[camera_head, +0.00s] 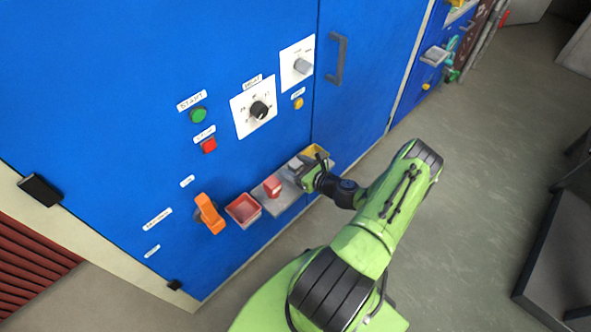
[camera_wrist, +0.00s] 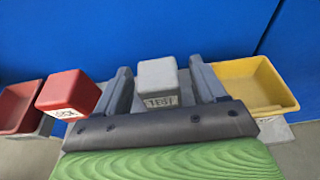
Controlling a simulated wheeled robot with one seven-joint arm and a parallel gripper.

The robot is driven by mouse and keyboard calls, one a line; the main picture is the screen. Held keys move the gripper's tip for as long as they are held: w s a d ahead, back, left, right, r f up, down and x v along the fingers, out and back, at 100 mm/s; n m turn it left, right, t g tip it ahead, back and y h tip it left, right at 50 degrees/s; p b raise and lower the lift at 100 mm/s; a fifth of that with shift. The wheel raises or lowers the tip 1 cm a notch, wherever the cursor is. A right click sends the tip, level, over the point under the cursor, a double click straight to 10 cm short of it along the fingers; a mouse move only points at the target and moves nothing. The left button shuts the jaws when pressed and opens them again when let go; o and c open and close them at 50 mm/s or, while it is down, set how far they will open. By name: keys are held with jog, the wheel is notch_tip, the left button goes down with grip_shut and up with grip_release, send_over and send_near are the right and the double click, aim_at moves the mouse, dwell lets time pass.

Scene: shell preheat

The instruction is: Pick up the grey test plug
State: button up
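The grey test plug (camera_wrist: 158,80) is a grey block with a "TEST" label on its front. In the wrist view it stands between the two fingers of my gripper (camera_wrist: 160,88), with a gap on each side. My gripper is open and holds nothing. In the head view my gripper (camera_head: 303,170) is at the small shelf on the blue cabinet, where it partly covers the plug (camera_head: 296,164).
A red plug (camera_wrist: 68,94) stands left of my gripper, with a red bin (camera_wrist: 18,108) beyond it. A yellow bin (camera_wrist: 255,84) is close on the right. The blue cabinet (camera_head: 130,80) rises behind the grey shelf (camera_head: 284,202). An orange handle (camera_head: 209,215) sticks out further left.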

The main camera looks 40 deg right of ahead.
jog(key=c, duration=1.1)
jog(key=shift+o, duration=0.2)
jog(key=shift+r, duration=0.1)
